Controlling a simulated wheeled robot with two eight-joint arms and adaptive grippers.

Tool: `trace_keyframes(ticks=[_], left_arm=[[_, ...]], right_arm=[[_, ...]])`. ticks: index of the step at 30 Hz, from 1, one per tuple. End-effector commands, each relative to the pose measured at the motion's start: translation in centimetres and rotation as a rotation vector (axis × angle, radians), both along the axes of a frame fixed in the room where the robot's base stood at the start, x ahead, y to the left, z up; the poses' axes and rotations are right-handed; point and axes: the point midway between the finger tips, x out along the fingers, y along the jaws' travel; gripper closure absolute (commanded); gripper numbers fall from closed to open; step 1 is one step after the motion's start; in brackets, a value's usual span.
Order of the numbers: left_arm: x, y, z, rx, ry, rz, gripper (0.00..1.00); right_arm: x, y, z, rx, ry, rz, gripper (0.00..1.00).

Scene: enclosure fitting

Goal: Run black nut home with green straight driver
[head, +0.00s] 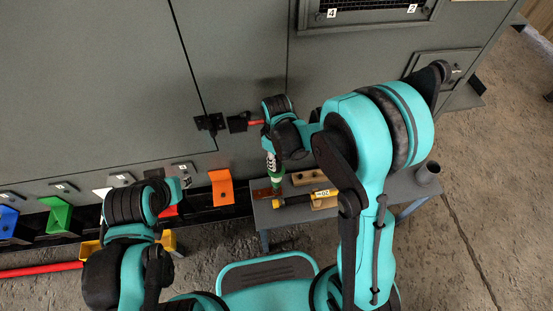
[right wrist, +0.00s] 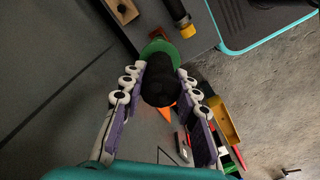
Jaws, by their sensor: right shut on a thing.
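My right gripper (right wrist: 160,85) is shut on the green straight driver. In the right wrist view, the driver's black end (right wrist: 160,88) sits between the two fingers, with a green part (right wrist: 160,48) beyond it. In the head view the green driver (head: 273,170) hangs roughly upright below my right wrist, over a brown-red plate (head: 263,193) on the grey bench. I cannot tell whether its tip touches anything. I cannot make out the black nut in either view. My left gripper (head: 170,190) is at the lower left in the head view, with its fingers mostly hidden by its arm.
A yellow-and-black tool (head: 322,193) lies on the bench beside a wooden block with holes (head: 308,177). A grey cup (head: 428,172) stands at the bench's right end. The grey cabinet (head: 100,90) rises behind. Orange (head: 221,187), green (head: 59,215) and blue (head: 8,220) pieces line its foot.

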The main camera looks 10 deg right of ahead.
Motion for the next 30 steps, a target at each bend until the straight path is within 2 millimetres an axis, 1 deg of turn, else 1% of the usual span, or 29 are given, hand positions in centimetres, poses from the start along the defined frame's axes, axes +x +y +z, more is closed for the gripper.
trace_keyframes(ticks=[17, 30], left_arm=[[0.0, 0.0, 0.1, 0.0, 0.0, 0.0, 0.65], [0.0, 0.0, 1.8, 0.0, 0.0, 0.0, 0.65]], right_arm=[[0.0, 0.0, 0.2, 0.0, 0.0, 0.0, 1.0], [0.0, 0.0, 2.4, 0.0, 0.0, 0.0, 1.0]])
